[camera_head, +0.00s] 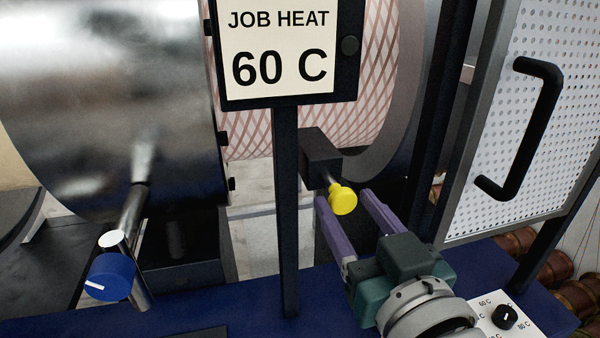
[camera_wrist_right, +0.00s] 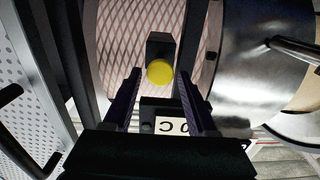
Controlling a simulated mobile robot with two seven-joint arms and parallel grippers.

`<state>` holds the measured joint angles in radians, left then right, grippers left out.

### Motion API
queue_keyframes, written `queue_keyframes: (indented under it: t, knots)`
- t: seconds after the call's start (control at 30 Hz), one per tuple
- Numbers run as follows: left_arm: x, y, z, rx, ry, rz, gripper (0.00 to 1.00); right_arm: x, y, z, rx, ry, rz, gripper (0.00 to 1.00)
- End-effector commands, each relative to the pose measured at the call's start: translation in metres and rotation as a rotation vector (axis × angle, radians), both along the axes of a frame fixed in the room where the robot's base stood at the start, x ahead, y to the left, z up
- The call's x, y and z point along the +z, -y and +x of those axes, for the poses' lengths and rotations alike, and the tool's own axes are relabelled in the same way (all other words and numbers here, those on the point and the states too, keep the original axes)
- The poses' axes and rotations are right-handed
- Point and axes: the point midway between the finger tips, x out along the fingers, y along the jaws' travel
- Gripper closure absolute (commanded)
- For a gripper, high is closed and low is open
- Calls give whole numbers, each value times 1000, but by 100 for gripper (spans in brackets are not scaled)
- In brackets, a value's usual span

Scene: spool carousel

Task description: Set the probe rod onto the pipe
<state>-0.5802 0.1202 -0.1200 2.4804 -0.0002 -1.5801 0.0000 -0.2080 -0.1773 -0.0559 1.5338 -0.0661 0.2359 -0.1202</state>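A short metal rod with a yellow knob (camera_head: 343,200) sticks out of a black block (camera_head: 320,157); I take it for the probe rod. Behind it is a large pipe-like drum (camera_head: 262,130) with a pink and red mesh surface. My right gripper (camera_head: 344,196) is open, with its purple fingers on either side of the yellow knob. In the right wrist view the knob (camera_wrist_right: 160,72) sits between the fingertips, with gaps showing on both sides. The rod behind the knob is mostly hidden there. My left gripper is not in view.
A sign (camera_head: 278,50) reading "JOB HEAT 60 C" stands on a dark post (camera_head: 287,220) left of my gripper. A shiny metal drum (camera_head: 100,110) and blue knob (camera_head: 111,277) are at left. A perforated door (camera_head: 520,120) with a black handle and a dial (camera_head: 505,316) are at right.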

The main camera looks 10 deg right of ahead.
Motion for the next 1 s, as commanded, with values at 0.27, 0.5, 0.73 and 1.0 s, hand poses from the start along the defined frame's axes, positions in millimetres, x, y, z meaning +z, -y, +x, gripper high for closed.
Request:
queue_keyframes:
  t: [0.27, 0.5, 0.73, 1.0]
  knots:
    - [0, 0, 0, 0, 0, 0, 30, 0, 0, 0, 0, 0, 0, 75]
    - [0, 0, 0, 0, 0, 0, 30, 0, 0, 0, 0, 0, 0, 100]
    - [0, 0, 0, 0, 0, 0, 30, 0, 0, 0, 0, 0, 0, 100]
    - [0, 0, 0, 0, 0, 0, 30, 0, 0, 0, 0, 0, 0, 100]
